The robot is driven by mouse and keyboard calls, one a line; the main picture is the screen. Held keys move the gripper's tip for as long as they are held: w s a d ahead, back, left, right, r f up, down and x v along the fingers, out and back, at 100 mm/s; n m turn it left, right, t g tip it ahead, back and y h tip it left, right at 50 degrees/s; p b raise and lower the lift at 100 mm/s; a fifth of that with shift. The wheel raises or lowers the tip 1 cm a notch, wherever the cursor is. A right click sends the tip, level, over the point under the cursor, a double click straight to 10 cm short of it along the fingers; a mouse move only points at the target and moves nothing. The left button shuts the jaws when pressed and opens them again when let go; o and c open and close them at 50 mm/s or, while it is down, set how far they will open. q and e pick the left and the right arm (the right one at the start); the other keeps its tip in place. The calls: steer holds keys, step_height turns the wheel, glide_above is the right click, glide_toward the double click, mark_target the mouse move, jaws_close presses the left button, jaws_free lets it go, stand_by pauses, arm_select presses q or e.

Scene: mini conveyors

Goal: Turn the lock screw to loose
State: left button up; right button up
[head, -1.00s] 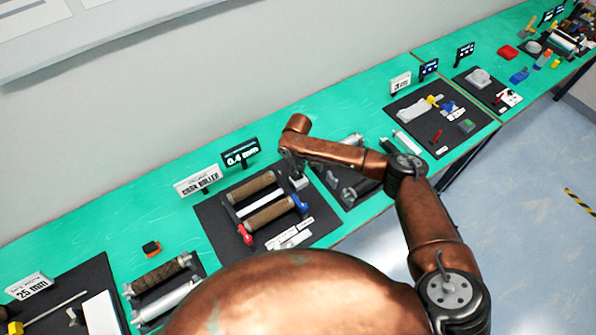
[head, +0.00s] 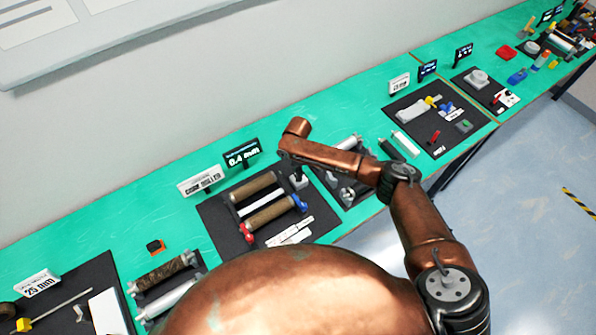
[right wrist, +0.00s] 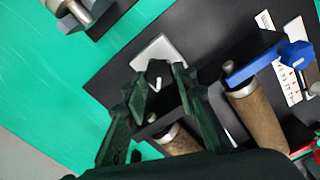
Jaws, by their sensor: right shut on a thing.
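My right gripper (right wrist: 158,82) points down at the right end of the cork roller unit, its fingertips closed around a small pale upright piece that I take to be the lock screw (right wrist: 158,83). This piece stands over a light grey block (right wrist: 163,52), which also shows in the head view (head: 299,182). The fingers hide most of the screw, so its turn angle cannot be read. Two brown cork rollers (head: 270,214) lie beside it, with a blue crank (right wrist: 254,62) and a red knob (head: 246,230). My left gripper is not in view.
The unit sits on a black mat (head: 222,222) with white label strips (head: 290,231). Behind it stand a "0.4 mm" display (head: 242,152) and a "cork roller" sign (head: 201,180). Other roller units lie close on both sides. Green bench (head: 100,222) is bare toward the wall.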

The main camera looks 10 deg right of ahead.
steer(key=n, duration=0.5)
steer(key=shift+s+n, duration=0.1)
steer(key=shift+n, duration=0.2)
steer(key=n, duration=0.5)
steer(key=shift+s+n, duration=0.1)
steer(key=shift+n, duration=0.3)
steer(key=o, duration=1.2)
steer(key=shift+d, duration=0.1)
steer(key=shift+c, duration=0.2)
step_height(320, 180, up, 12)
